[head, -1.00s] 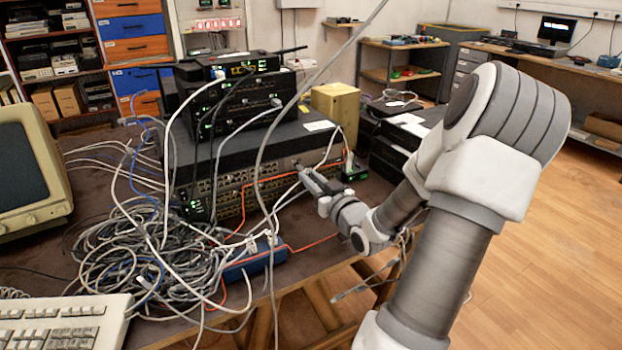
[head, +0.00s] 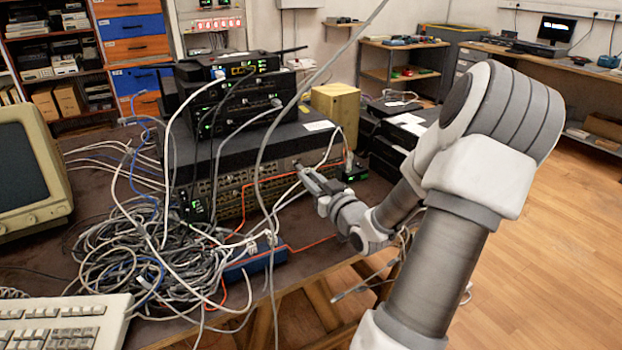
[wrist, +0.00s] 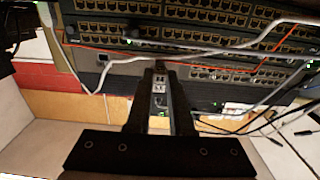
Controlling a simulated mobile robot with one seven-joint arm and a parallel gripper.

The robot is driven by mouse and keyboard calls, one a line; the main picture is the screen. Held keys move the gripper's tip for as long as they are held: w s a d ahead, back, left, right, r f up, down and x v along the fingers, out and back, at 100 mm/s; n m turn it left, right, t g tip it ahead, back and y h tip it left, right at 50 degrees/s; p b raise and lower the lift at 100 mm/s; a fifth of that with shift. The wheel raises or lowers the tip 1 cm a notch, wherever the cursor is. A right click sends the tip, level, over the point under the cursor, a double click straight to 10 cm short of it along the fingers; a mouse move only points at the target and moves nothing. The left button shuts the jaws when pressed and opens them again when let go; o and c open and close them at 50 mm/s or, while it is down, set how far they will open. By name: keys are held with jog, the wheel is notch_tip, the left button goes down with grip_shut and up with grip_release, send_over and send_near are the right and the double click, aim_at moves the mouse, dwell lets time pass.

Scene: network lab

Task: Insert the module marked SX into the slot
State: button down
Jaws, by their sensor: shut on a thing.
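My gripper (wrist: 160,72) is shut on a small, slim metal module (wrist: 160,88), which shows between the two dark fingers in the wrist view. Its marking is too small to read. In the head view my gripper (head: 303,172) is at the right part of the front of the rack switch (head: 240,190), with its fingers pointing at the panel. In the wrist view the fingertips reach the panel's lower rows of ports (wrist: 205,73). The fingers hide the module's far end and the slot, so I cannot tell whether the module is in it.
An orange cable (wrist: 110,46) and a grey cable (wrist: 210,51) cross the panel close to the fingertips. A large cable tangle (head: 140,250) lies left on the table. A small black box (head: 354,174) stands right of the gripper. More devices (head: 235,100) are stacked above.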

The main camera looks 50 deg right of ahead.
aim_at(304, 170)
jog(key=shift+b+x, duration=0.3)
jog(key=shift+x, duration=1.3)
dwell(1.6)
jog(key=c, duration=0.7)
grip_release()
jog(key=shift+s, duration=0.1)
jog(key=p+v, duration=0.4)
jog(key=v, duration=1.3)
